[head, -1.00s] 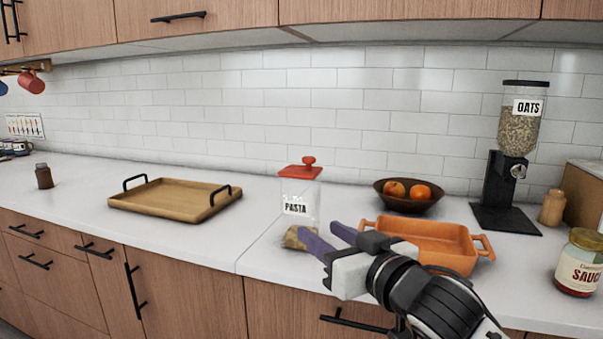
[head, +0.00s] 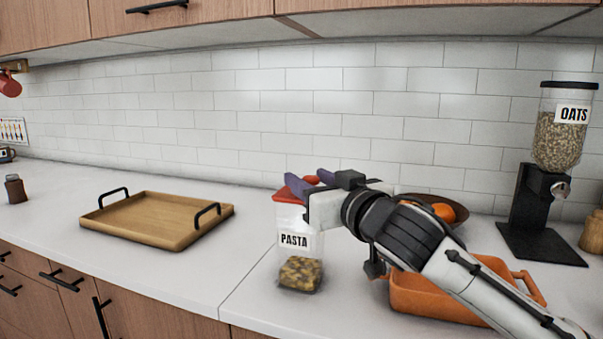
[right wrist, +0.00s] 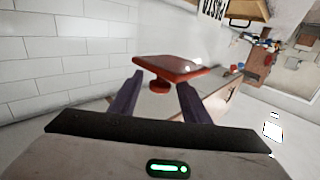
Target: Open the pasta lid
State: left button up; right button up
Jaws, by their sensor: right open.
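The pasta jar (head: 297,245) is clear with a PASTA label and some pasta at the bottom. It stands upright on the counter. Its red lid (head: 283,194) sits on top, partly hidden by my right gripper (head: 309,182). The right gripper is open at lid height, with its purple fingers around the lid's knob. In the right wrist view, the red lid (right wrist: 175,66) and its round knob (right wrist: 159,87) show between the open fingertips (right wrist: 160,88); I cannot tell whether they touch. My left gripper is not in view.
An orange baking dish (head: 430,298) stands right of the jar, under my right arm. A fruit bowl (head: 458,211) and an oats dispenser (head: 545,195) are behind and right. A wooden tray (head: 160,220) lies left, with bare counter between it and the jar.

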jog(key=shift+x, duration=2)
grip_shut()
